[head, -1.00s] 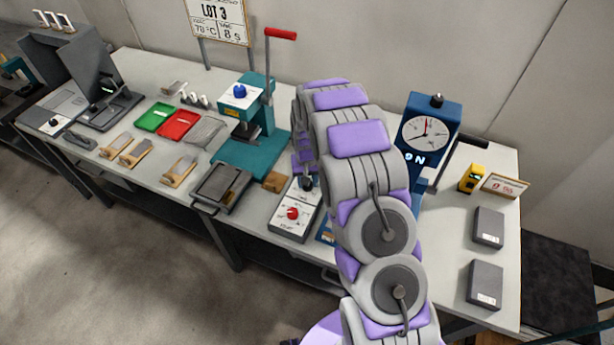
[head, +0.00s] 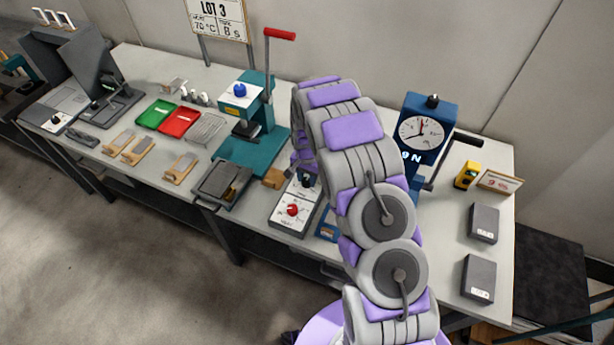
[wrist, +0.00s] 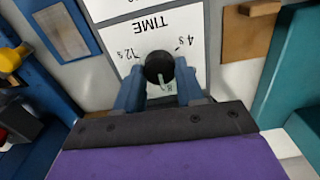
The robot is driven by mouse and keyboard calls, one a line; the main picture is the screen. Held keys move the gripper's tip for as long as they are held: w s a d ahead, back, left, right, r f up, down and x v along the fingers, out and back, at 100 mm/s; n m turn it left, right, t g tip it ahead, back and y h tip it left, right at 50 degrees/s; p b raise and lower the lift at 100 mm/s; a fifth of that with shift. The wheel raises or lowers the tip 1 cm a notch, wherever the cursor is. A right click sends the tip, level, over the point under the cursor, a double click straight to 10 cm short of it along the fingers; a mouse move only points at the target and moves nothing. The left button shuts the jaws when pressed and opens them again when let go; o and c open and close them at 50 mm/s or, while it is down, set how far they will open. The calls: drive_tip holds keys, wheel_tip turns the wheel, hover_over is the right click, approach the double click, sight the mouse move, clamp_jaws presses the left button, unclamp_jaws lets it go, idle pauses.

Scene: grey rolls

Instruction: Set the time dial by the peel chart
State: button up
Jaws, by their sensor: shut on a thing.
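The time dial (wrist: 160,66) is a black knob on a white panel (wrist: 205,25) marked TIME, seen upside down in the wrist view. "12 s" is left of it and "4 s" right; a pale mark shows on its lower side, its exact setting unclear. My gripper (wrist: 158,84) is shut on the dial, a blue finger at each side. In the head view the dial (head: 306,181) is partly behind my arm, above a red heat knob (head: 292,210). A wall board (head: 217,19) reads LOT 3, 70 °C, 8 s. I cannot tell which sign is the peel chart.
A teal press (head: 250,150) with a red-handled lever stands left of the control box. Two grey boxes lie at the right end.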

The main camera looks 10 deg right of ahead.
sight(306, 180)
idle(0.3)
drive_tip(key=o, duration=1)
drive_tip(key=shift+a, duration=0.1)
drive_tip(key=shift+o, duration=0.2)
wheel_tip(306, 180, up, 17)
drive_tip(key=p, duration=0.1)
drive_tip(key=shift+p, duration=0.4)
drive_tip(key=shift+r, duration=0.1)
